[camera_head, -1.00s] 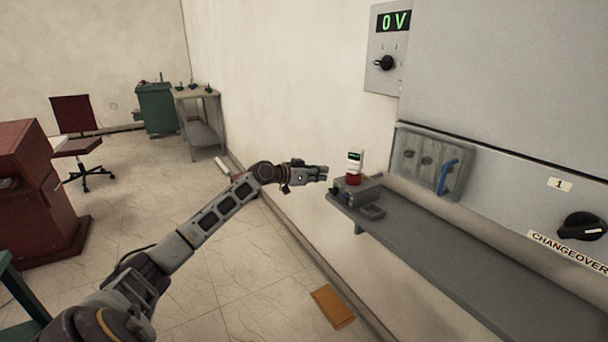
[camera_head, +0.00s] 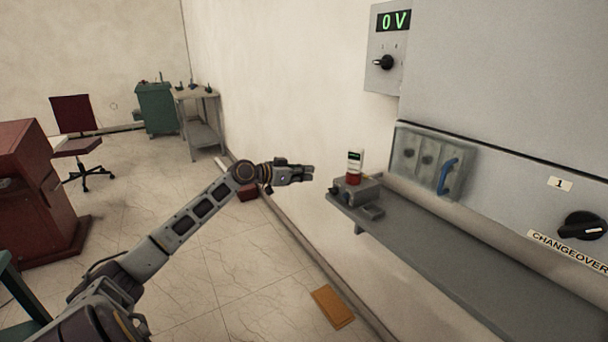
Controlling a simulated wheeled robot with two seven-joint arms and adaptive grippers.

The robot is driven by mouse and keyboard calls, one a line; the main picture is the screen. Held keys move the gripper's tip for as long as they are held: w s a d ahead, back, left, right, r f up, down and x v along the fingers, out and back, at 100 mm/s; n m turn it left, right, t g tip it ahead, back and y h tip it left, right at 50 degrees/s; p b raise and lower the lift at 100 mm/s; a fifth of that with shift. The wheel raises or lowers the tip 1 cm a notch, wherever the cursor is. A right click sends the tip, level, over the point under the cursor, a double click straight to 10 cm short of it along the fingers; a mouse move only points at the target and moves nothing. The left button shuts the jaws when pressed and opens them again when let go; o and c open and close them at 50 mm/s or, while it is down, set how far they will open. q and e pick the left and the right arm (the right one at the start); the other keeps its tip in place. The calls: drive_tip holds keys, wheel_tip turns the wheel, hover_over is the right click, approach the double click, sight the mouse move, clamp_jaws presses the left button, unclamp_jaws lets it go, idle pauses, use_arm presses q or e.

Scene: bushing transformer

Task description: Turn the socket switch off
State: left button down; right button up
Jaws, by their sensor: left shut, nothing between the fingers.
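My left gripper (camera_head: 308,173) is shut and empty, in the air to the left of the grey box on the shelf, with a gap between them. The grey box (camera_head: 356,190) has a small dark knob (camera_head: 334,190) on its left end. A white device with a small dark display (camera_head: 355,160) and a red base (camera_head: 353,178) stands on it. A wall panel (camera_head: 384,80) shows "0 V" above a black rotary knob (camera_head: 383,62). I cannot tell which of these is the socket switch. My right gripper is out of view.
A grey shelf (camera_head: 440,252) runs along the wall. Above it is a panel with a blue handle (camera_head: 447,176) and a black changeover knob (camera_head: 582,226). An orange-brown slab (camera_head: 333,307) lies on the floor. The floor left of the shelf is mostly open.

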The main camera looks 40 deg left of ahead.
use_arm(q)
drive_tip(key=shift+s+a+r, duration=0.1)
drive_tip(key=shift+s+a, duration=0.05)
drive_tip(key=shift+s, duration=0.2)
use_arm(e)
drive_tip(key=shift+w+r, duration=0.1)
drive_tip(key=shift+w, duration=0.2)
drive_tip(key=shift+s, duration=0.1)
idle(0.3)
